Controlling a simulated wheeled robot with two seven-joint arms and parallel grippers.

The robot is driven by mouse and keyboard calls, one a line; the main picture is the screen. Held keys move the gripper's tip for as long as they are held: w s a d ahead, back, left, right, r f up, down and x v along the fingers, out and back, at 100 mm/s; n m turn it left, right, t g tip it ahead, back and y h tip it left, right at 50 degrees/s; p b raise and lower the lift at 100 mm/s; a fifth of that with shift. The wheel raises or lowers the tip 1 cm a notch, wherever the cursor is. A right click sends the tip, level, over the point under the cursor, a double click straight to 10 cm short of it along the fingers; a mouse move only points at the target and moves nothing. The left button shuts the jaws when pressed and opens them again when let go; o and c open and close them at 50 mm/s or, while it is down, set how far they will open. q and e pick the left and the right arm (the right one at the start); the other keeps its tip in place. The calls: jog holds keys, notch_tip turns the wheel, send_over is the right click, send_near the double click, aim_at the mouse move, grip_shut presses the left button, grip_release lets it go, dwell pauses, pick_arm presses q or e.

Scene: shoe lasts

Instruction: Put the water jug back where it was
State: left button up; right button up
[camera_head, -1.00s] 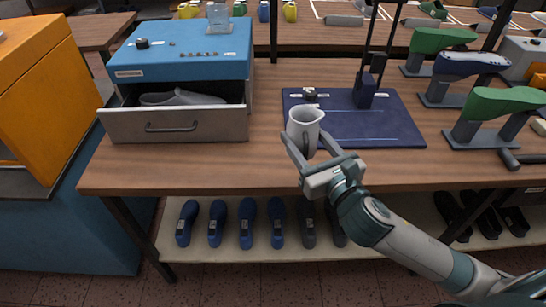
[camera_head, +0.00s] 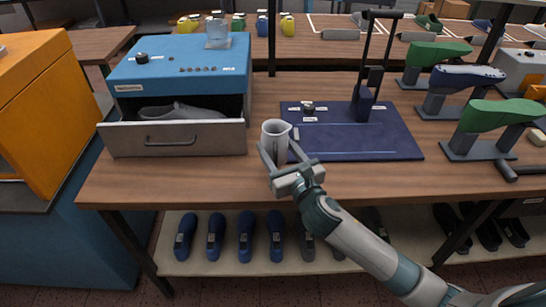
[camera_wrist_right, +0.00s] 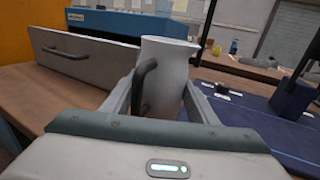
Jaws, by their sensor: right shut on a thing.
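The water jug (camera_head: 275,135) is a pale grey-white pitcher with a dark handle. My right gripper (camera_head: 279,163) is shut on it near the table's front part, between the open drawer and the blue mat. In the right wrist view the jug (camera_wrist_right: 165,75) stands upright between the two fingers (camera_wrist_right: 160,108), its handle facing my wrist and its spout to the right. I cannot tell whether its base touches the table. My left gripper is not in view.
A blue cabinet (camera_head: 180,72) has its grey drawer (camera_head: 178,139) pulled open, a shoe last inside. A clear glass (camera_head: 217,32) stands on top. The blue mat (camera_head: 365,140) with an upright stand (camera_head: 366,92) lies right. Green and blue lasts (camera_head: 466,77) stand farther right.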

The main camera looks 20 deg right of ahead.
jog(key=shift+w+a+f, duration=0.2)
jog(key=shift+w+f, duration=0.2)
jog(key=shift+w, duration=0.3)
jog(key=shift+f, duration=2)
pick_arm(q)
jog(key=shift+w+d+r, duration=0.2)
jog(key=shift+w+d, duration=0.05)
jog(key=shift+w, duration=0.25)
pick_arm(e)
jog(key=shift+f, duration=0.15)
